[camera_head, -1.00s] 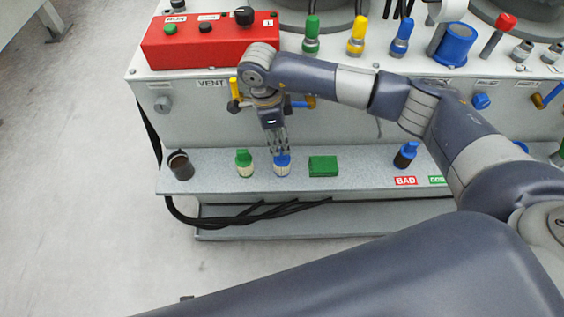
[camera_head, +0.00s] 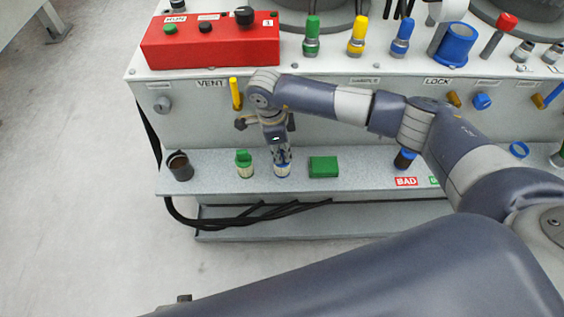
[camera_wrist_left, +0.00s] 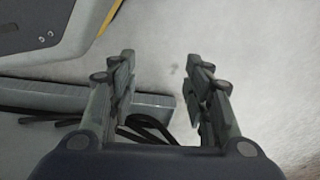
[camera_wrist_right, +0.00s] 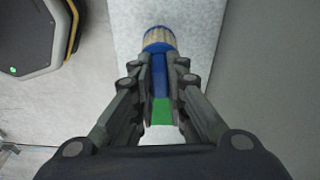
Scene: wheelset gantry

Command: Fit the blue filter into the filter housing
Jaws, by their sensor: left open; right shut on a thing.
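The blue filter (camera_head: 282,171), with a pale pleated body and blue handle, stands upright on the front shelf. My right gripper (camera_head: 281,159) points down over it, fingers closed on its handle. In the right wrist view the filter's pleated body (camera_wrist_right: 159,38) shows past the fingertips of my right gripper (camera_wrist_right: 160,72). A dark open cup (camera_head: 180,166), possibly the filter housing, stands at the shelf's left end. My left gripper (camera_wrist_left: 160,75) is open and empty, over the floor and a grey edge with dark hoses in its wrist view.
A green filter (camera_head: 244,164) stands close left of the blue one, and a green block (camera_head: 323,167) lies to its right. A dark blue-topped item (camera_head: 404,160) stands by the BAD label (camera_head: 406,182), partly hidden by my arm. Shelf is clear between cup and green filter.

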